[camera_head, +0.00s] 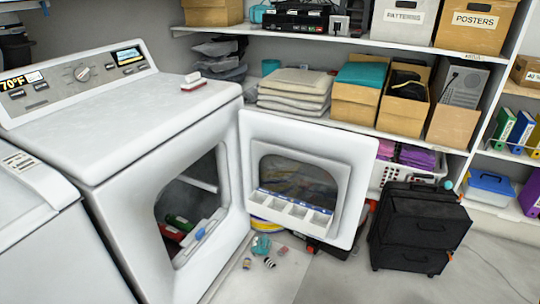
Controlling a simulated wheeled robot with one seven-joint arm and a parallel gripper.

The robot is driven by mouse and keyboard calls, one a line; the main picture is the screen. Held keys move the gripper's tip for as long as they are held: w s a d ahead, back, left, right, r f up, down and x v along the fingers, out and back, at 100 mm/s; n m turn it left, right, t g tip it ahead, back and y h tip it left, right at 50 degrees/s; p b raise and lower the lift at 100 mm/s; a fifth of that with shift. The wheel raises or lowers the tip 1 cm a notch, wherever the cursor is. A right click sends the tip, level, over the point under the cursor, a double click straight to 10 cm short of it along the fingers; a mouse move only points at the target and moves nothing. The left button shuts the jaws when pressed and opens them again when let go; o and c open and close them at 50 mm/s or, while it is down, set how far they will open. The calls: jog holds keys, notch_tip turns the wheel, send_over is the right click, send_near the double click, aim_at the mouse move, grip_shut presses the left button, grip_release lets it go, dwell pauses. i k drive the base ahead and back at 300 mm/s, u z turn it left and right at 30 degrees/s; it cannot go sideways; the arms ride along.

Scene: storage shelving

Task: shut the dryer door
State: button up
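The white dryer (140,150) stands at the left with its control panel along the back of its top. Its door (357,185) is wide open, swung out to the right from the edge of the front opening. The door's inner side faces me, with a dark window and a white tray-like piece with blue labels low on it. The dryer's opening (192,205) is dark, with red and green items inside near its lower edge. My gripper is not in view.
Small items (264,247) lie on the floor below the open door. A black drawer case (418,228) stands right of the door. Loaded shelves (350,120) are behind. A white machine (40,235) is at lower left. Floor at lower right (420,288) is clear.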

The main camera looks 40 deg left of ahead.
aim_at(331, 170)
jog(key=z, duration=0.55)
jog(key=i, duration=0.85)
jog(key=u, duration=1.2)
jog(key=i, duration=0.9)
jog(key=u, duration=0.2)
